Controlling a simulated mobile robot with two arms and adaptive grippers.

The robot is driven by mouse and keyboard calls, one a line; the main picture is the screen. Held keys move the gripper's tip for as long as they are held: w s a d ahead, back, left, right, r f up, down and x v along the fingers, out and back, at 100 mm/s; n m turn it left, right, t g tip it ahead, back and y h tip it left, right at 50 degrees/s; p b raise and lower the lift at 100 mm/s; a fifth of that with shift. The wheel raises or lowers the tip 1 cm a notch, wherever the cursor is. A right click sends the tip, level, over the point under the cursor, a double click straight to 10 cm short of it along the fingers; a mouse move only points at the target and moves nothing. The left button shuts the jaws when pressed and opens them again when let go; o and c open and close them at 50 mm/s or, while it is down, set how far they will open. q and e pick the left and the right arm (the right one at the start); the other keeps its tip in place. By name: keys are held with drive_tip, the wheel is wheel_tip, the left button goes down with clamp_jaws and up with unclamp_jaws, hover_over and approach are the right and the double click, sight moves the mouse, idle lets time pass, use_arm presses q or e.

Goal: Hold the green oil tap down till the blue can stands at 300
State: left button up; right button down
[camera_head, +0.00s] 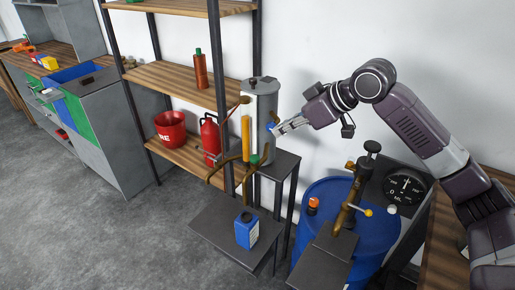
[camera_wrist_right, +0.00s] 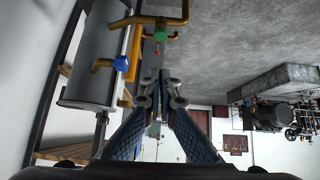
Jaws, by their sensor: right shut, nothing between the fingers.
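The green oil tap (camera_head: 254,160) sits low on the brass pipework at the front of a grey oil cylinder (camera_head: 263,100). It also shows in the right wrist view (camera_wrist_right: 160,34), beyond my fingertips. The blue can (camera_head: 246,231) stands upright on a dark stand below the pipe. My right gripper (camera_head: 277,131) is shut and empty beside the cylinder, above and right of the green tap. A blue knob (camera_wrist_right: 121,63) is left of the fingers in the wrist view. A round dial marked ML (camera_head: 405,187) is at the right; its reading is too small to tell. My left gripper is out of view.
A yellow sight tube (camera_head: 246,130) stands on the cylinder's left. A blue drum (camera_head: 325,205) with a brass pump and knobs is at the right. A shelf holds a red bucket (camera_head: 170,128) and extinguisher (camera_head: 210,139). The floor at left is clear.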

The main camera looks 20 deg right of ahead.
drive_tip(key=p, duration=0.2)
hover_over(252, 156)
drive_tip(key=s+d, duration=0.1)
drive_tip(key=s, duration=0.1)
wheel_tip(252, 156, down, 7)
drive_tip(key=f, duration=0.4)
drive_tip(key=shift+s+d+f+p, duration=0.1)
drive_tip(key=shift+s+d+p, duration=0.1)
drive_tip(key=shift+d+p, duration=0.1)
drive_tip(key=shift+f, duration=0.1)
